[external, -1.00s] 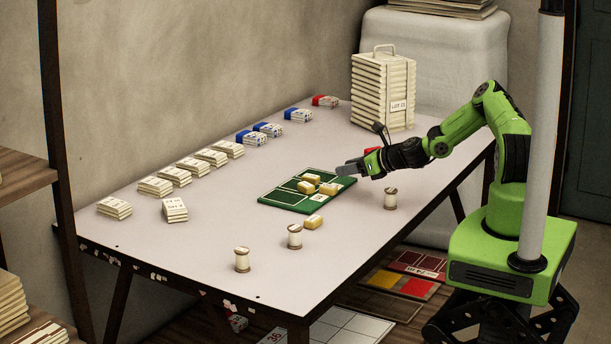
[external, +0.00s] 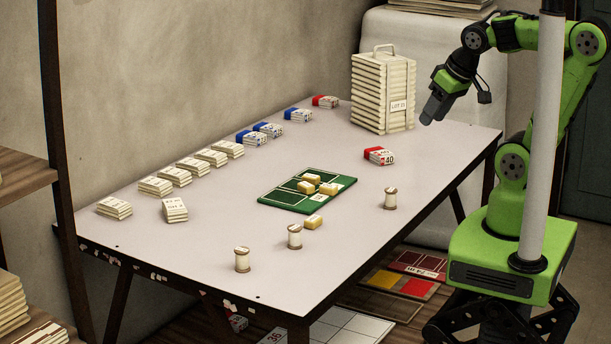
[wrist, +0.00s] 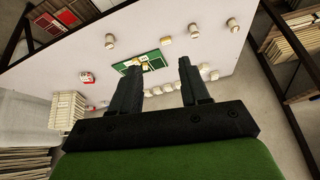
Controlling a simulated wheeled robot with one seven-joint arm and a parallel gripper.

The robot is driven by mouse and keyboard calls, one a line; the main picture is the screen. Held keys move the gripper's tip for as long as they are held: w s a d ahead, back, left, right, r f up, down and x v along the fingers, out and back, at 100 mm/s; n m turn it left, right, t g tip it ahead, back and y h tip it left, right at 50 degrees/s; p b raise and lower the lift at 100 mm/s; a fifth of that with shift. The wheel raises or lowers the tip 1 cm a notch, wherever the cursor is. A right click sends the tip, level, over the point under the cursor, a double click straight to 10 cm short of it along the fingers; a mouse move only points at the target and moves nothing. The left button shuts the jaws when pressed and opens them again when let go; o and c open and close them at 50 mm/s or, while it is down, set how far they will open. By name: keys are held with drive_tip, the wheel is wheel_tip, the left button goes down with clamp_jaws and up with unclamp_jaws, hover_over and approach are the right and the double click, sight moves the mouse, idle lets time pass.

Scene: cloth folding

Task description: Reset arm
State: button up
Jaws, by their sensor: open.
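My gripper (external: 428,112) hangs in the air above the table's far right end, to the right of the stacked white block. In the wrist view its two dark fingers (wrist: 157,84) are spread apart with nothing between them. My arm is folded up and back over my base. The grey table (external: 240,225) is clear of my arm. In the wrist view the tabletop (wrist: 205,45) shows beyond the fingers.
A green mat (external: 283,199) carries yellow blocks (external: 310,178). A red-and-white bundle (external: 380,156) lies alone near the right edge. A tall handled stack (external: 383,92) stands at the back.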

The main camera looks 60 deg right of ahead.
drive_tip(key=s+n, duration=0.1)
drive_tip(key=s, duration=0.1)
drive_tip(key=s+n, duration=0.1)
drive_tip(key=s, duration=0.1)
drive_tip(key=shift+s+f, duration=0.15)
drive_tip(key=shift+s, duration=0.2)
wheel_tip(320, 180, up, 4)
drive_tip(key=r+p, duration=0.1)
drive_tip(key=p, duration=0.3)
wheel_tip(320, 180, down, 16)
drive_tip(key=b, duration=1.5)
idle(4.4)
